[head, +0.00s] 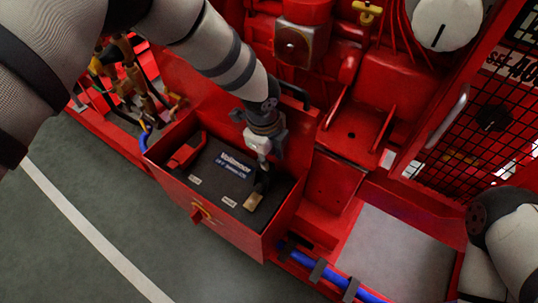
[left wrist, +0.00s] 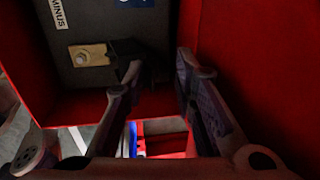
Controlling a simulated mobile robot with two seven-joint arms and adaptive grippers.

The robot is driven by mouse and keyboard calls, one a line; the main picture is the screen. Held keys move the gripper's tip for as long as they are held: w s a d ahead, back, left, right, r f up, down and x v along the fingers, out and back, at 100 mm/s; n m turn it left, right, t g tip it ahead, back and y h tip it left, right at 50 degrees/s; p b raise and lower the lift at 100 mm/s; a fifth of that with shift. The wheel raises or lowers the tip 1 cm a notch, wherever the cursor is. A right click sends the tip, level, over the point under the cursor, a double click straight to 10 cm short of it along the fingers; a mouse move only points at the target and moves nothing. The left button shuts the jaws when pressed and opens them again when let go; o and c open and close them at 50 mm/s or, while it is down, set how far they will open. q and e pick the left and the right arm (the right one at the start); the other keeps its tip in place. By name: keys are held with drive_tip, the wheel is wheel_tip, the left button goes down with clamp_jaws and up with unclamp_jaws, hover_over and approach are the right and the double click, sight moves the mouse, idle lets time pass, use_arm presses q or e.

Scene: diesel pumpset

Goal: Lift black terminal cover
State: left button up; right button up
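The black terminal cover (head: 264,184) is at the right end of the black-topped battery (head: 222,178), beside a brass terminal plate (head: 253,201). In the left wrist view the dark cover (left wrist: 128,48) lies right of the brass plate (left wrist: 90,55) and is partly hidden by a finger. My left gripper (head: 264,163) reaches down over the cover from above. In the left wrist view its fingers (left wrist: 158,64) are apart, with dark material seen between and behind the tips; contact is too dark to tell. My right gripper is not in view.
The battery sits in a red open box (head: 215,222) whose walls stand close around my left gripper. A red terminal cover (head: 187,150) is at the battery's left end. A blue hose (head: 325,272) runs at the front. My right arm is at the right edge.

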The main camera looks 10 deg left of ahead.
use_arm(q)
drive_tip(key=shift+s+f, duration=0.2)
drive_tip(key=shift+f, duration=0.05)
wheel_tip(320, 180, up, 12)
drive_tip(key=s, duration=0.1)
drive_tip(key=shift+s+a+r, duration=0.15)
drive_tip(key=shift+a+r, duration=0.05)
drive_tip(key=shift+a, duration=0.05)
